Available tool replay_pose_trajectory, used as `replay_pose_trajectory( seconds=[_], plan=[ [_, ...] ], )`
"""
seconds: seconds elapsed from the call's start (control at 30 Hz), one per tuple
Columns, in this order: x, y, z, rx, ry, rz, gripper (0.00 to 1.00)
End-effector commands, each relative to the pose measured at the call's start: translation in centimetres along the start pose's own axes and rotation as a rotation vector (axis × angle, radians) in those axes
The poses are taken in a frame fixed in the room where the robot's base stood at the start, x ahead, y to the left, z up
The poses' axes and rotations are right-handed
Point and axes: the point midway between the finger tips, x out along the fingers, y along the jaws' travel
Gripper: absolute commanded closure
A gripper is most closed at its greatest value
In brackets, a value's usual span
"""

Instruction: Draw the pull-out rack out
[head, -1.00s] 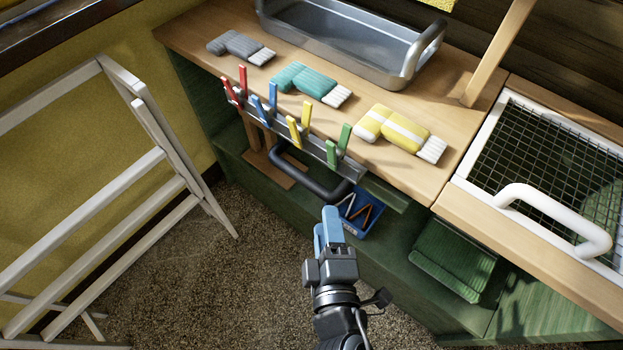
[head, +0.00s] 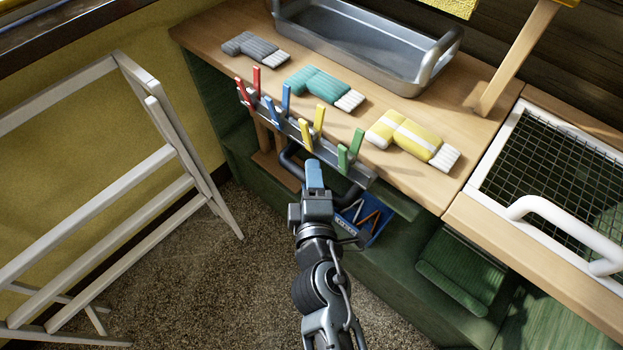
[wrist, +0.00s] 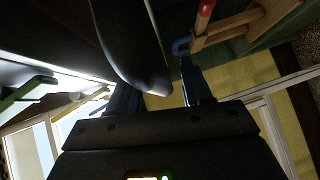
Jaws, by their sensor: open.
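The pull-out rack (head: 329,164) is a grey metal rail at the counter's front edge, with red, blue, yellow and green pegs standing on it. A dark bar handle (head: 289,163) hangs below it. My gripper (head: 314,168) is at the handle's middle in the head view and hides part of it. In the wrist view the dark handle (wrist: 135,45) reaches into the gap between the open fingers of my gripper (wrist: 158,88). I cannot tell if either finger touches it.
A blue tub of pegs (head: 362,222) stands below the rack, right of my gripper. A white folding airer (head: 150,205) stands left. A white-handled mesh frame (head: 565,228) is at right.

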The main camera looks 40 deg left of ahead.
Motion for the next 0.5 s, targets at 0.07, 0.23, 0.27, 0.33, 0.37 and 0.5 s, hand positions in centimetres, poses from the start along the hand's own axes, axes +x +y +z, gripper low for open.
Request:
replay_pose_trajectory(
  seconds=[0.07, 0.23, 0.27, 0.33, 0.37, 0.5],
  plan=[
    [-0.01, -0.01, 0.01, 0.000, 0.000, 0.000, 0.51],
    [-0.02, 0.00, 0.02, 0.000, 0.000, 0.000, 0.57],
    [-0.03, -0.01, 0.02, 0.000, 0.000, 0.000, 0.60],
    [-0.03, 0.00, 0.02, 0.000, 0.000, 0.000, 0.67],
    [-0.03, -0.01, 0.03, 0.000, 0.000, 0.000, 0.70],
    [-0.04, -0.01, 0.03, 0.000, 0.000, 0.000, 0.83]
  ],
)
